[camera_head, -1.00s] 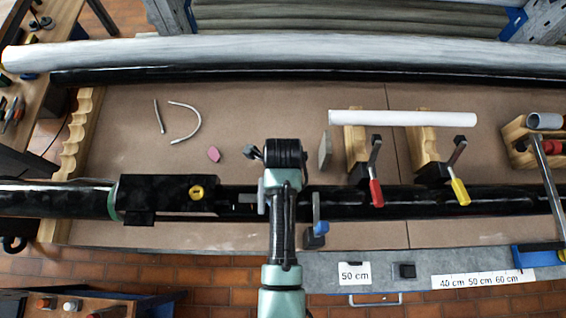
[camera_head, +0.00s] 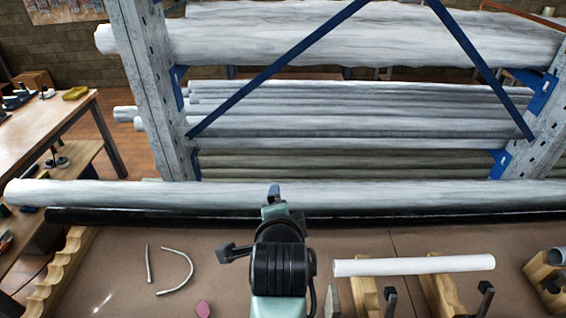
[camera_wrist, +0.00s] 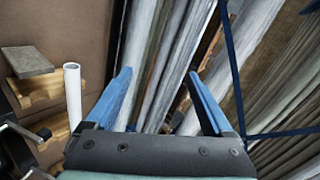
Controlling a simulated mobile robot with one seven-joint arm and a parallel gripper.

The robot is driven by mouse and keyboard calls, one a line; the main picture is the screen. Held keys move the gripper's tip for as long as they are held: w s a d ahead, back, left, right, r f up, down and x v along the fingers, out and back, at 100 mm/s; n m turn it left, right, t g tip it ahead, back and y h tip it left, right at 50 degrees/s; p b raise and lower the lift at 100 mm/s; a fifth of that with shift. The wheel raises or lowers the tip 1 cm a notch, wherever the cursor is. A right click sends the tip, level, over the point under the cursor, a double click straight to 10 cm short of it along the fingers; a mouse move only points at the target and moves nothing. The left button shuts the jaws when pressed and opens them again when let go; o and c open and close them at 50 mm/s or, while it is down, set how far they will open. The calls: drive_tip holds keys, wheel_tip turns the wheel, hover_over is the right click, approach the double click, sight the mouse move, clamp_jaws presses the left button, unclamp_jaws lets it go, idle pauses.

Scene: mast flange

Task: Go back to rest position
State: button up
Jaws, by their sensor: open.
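My gripper (camera_wrist: 160,95) shows in the wrist view with its two blue fingers spread apart and nothing between them. In the head view my gripper (camera_head: 274,192) is raised at the picture's middle, its fingertips overlapping the long grey mast tube (camera_head: 130,194) behind. Below it lies the brown-topped bench (camera_head: 228,256).
A white tube (camera_head: 415,265) rests on wooden clamp blocks (camera_head: 440,296) at the right; it also shows in the wrist view (camera_wrist: 73,95). A curved wire (camera_head: 190,270) and a pink piece (camera_head: 203,309) lie left. A rack (camera_head: 160,90) of long tubes stands behind.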

wheel_tip(320, 180, up, 13)
drive_tip(key=n+t+b, duration=0.3)
drive_tip(key=n+t, duration=0.2)
drive_tip(key=s+r+n+t+b, duration=0.2)
drive_tip(key=s+r+n+t, duration=0.3)
drive_tip(key=s+r, duration=0.3)
drive_tip(key=s+r+n+t+b, duration=0.3)
drive_tip(key=s+r+n+t, duration=0.2)
drive_tip(key=r, duration=1)
drive_tip(key=s+t, duration=0.1)
drive_tip(key=s, duration=0.2)
drive_tip(key=shift+s+d+r+b, duration=0.2)
drive_tip(key=shift+d+r+b, duration=0.05)
drive_tip(key=shift+d+b, duration=0.1)
drive_tip(key=shift+f, duration=0.1)
